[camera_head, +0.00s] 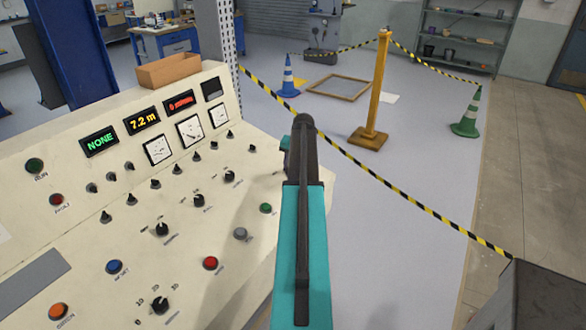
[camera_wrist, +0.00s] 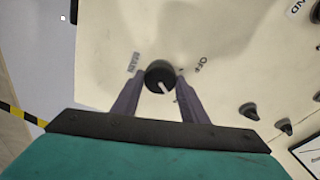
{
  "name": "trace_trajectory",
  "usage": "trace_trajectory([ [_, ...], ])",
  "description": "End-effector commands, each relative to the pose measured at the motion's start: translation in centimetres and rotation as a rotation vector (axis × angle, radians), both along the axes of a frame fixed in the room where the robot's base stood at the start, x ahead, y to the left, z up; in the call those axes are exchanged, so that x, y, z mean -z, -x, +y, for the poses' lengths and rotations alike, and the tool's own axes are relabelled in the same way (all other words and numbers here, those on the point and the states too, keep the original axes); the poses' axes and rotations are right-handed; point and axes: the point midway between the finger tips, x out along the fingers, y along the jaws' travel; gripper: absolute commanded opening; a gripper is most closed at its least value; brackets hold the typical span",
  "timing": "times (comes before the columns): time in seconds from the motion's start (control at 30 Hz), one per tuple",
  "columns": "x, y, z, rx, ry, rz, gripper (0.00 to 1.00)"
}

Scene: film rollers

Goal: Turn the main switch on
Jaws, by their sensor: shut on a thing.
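The main switch (camera_wrist: 160,77) is a round black knob with a white pointer line on the cream panel, in the wrist view. The word MAIN is printed to its left and OFF to its upper right. The pointer line slants toward the bottom right of the picture, not at OFF. My gripper (camera_wrist: 159,82) has one dark finger on each side of the knob, its tips at the knob's sides, and is shut on it.
The cream control panel (camera_head: 120,215) carries several other knobs and coloured buttons, with displays reading NONE (camera_head: 100,143) and 7.2 m (camera_head: 142,120). Nearby black knobs (camera_wrist: 249,111) sit right of the switch.

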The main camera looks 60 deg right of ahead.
Motion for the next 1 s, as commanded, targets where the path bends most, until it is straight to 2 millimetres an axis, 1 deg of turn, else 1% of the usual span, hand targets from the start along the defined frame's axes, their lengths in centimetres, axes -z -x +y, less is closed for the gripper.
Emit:
trace_trajectory([
  [0.1,0.0,0.1,0.0,0.003,0.000,-0.001,0.17],
  [0.13,0.0,0.0,0.0,0.003,0.000,-0.001,0.45],
  [0.2,0.0,0.0,0.0,0.002,0.000,-0.001,0.56],
  [0.23,0.0,0.0,0.0,0.002,0.000,-0.001,0.58],
  [0.67,-0.3,0.1,0.0,0.000,0.001,-0.001,0.58],
  [0.83,-1.2,0.4,0.2,0.000,0.001,-0.001,0.58],
  [1.0,-2.9,0.8,0.5,-0.001,0.002,-0.001,0.58],
])
